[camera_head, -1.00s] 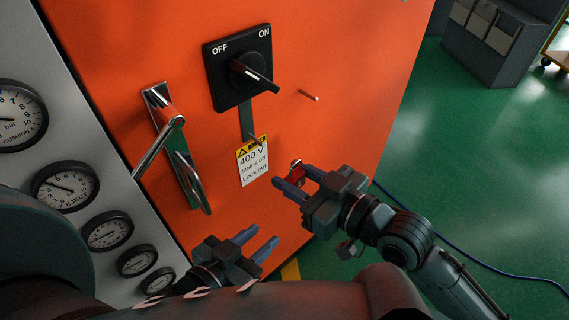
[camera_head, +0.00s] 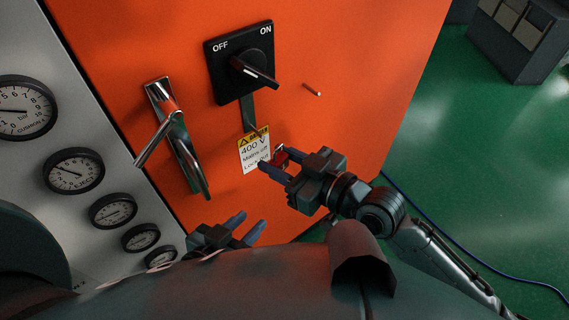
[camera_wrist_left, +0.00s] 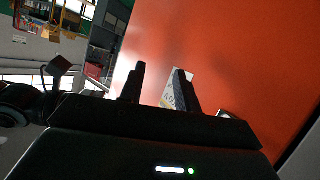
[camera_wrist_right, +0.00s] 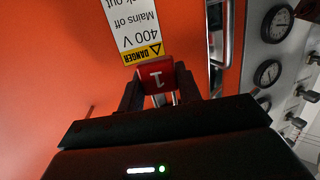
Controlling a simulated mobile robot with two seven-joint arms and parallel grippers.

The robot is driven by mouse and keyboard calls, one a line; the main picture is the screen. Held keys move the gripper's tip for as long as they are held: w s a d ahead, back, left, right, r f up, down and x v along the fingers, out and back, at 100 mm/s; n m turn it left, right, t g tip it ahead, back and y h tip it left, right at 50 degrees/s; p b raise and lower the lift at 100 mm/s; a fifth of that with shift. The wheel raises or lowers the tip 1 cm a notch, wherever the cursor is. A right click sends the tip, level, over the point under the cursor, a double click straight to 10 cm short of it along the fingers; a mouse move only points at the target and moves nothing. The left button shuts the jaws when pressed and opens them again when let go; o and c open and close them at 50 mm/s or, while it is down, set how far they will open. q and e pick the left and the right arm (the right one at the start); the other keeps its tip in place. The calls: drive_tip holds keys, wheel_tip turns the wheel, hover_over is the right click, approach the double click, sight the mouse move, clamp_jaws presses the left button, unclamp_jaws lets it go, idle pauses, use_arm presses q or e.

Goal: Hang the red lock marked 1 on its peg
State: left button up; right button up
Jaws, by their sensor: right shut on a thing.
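The red lock (camera_head: 280,157) is between the fingers of my right gripper (camera_head: 276,168), which is shut on it. In the right wrist view the lock (camera_wrist_right: 157,75) shows a white 1, upside down in the picture. Its shackle is partly hidden by the fingers. The lock is in front of the orange panel, at the lower right edge of the danger sign (camera_head: 254,151). A thin peg (camera_head: 312,90) stands out from the panel, above and right of the lock, apart from it. My left gripper (camera_head: 247,224) is open and empty, low in front of the panel.
A black OFF/ON rotary switch (camera_head: 240,62) is above the sign. A metal lever handle (camera_head: 176,140) projects from the panel at left. Several gauges (camera_head: 74,170) line the grey panel. Green floor (camera_head: 470,150) is open at right, with a blue cable (camera_head: 437,220).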

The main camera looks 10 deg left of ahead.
sight(248, 136)
drive_tip(key=shift+w+a+f+b, duration=0.15)
drive_tip(key=shift+w+a+b, duration=0.3)
drive_tip(key=shift+w+a, duration=0.5)
drive_tip(key=shift+b+x, duration=0.35)
drive_tip(key=shift+x, duration=0.4)
drive_tip(key=shift+w+a+b, duration=0.4)
drive_tip(key=shift+w+a, duration=0.15)
drive_tip(key=shift+w+a+f, duration=0.1)
drive_tip(key=shift+w+a, duration=0.05)
drive_tip(key=shift+w+a+b, duration=0.1)
drive_tip(key=shift+b, duration=0.25)
use_arm(q)
drive_tip(key=shift+s+a+r+t, duration=0.3)
drive_tip(key=shift+s+r+t, duration=0.3)
drive_tip(key=shift+s, duration=0.2)
drive_tip(key=shift+r, duration=0.1)
